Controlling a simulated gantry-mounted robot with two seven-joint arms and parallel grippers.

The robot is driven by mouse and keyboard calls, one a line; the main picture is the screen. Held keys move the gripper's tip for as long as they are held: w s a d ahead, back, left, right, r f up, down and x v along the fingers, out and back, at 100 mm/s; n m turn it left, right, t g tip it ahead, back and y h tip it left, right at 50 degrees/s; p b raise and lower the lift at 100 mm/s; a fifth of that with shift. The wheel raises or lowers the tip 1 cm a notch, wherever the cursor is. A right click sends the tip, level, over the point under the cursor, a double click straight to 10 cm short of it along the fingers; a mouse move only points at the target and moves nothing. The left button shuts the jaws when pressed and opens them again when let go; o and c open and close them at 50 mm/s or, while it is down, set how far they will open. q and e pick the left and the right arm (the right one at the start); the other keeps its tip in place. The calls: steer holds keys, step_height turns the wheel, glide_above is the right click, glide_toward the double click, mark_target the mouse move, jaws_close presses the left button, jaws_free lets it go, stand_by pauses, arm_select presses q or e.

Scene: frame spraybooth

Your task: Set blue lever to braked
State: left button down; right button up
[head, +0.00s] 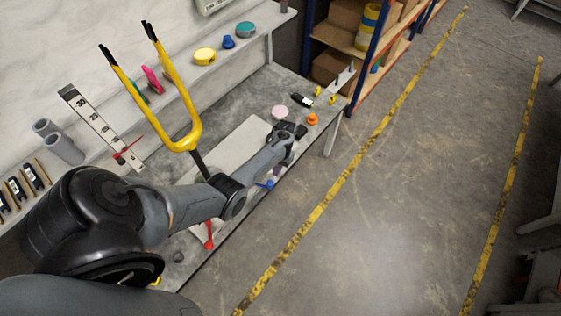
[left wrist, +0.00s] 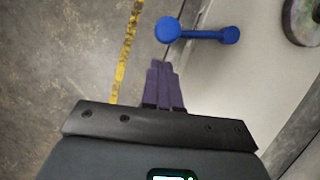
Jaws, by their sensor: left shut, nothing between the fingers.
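The blue lever (head: 265,184) sits at the front edge of the workbench in the head view, partly hidden by my left arm. In the left wrist view the blue lever (left wrist: 200,34) shows a large round knob at its left end and a smaller rounded end at the right, with the bar lying nearly level across the picture. My left gripper (left wrist: 162,68) is shut and empty, with its purple fingers just below the lever in that view, apparently apart from it. In the head view my left gripper (head: 281,170) is mostly hidden behind the wrist. My right gripper is not in view.
A yellow bike fork (head: 183,142) stands upright beside my left arm. A red lever (head: 208,240) is nearer along the bench edge. A pink disc (head: 279,112) and an orange knob (head: 312,119) lie beyond my wrist. The floor right of the bench is clear.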

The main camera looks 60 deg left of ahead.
arm_select(q)
steer(key=shift+s+d+p, duration=0.3)
steer(key=shift+s+d, duration=0.1)
steer(key=shift+s, duration=0.3)
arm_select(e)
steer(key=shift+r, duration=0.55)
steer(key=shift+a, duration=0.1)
arm_select(q)
steer(key=shift+s+d+m+p, duration=0.2)
steer(key=shift+d+m+p, duration=0.1)
steer(key=shift+p, duration=0.25)
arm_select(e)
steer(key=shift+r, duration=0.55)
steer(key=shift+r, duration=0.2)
